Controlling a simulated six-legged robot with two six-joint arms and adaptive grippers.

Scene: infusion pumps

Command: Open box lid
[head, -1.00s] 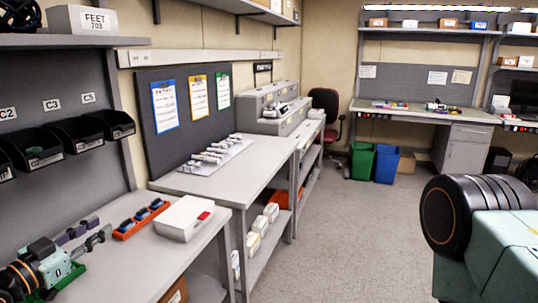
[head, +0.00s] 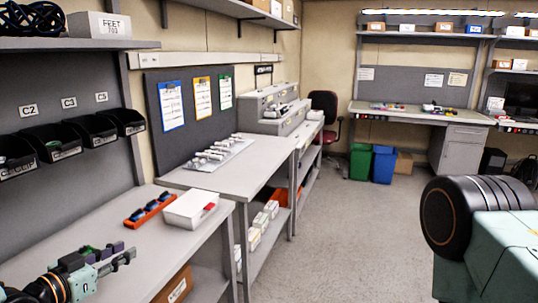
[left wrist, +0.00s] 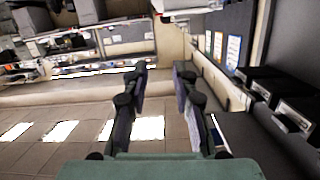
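The white box (head: 191,209) with a red patch on its front right lies on the near left workbench in the head view. Its lid looks shut. My left gripper (head: 124,254) is over the same bench, lower left of the box and clearly apart from it. In the left wrist view my left gripper (left wrist: 161,75) shows two fingers spread with an empty gap between them. I cannot make out the white box in that view. My right gripper is not in view.
Black bins (head: 85,135) hang above the bench at the left. A second bench (head: 240,175) with small grey parts stands beyond. The floor (head: 340,230) to the right is clear.

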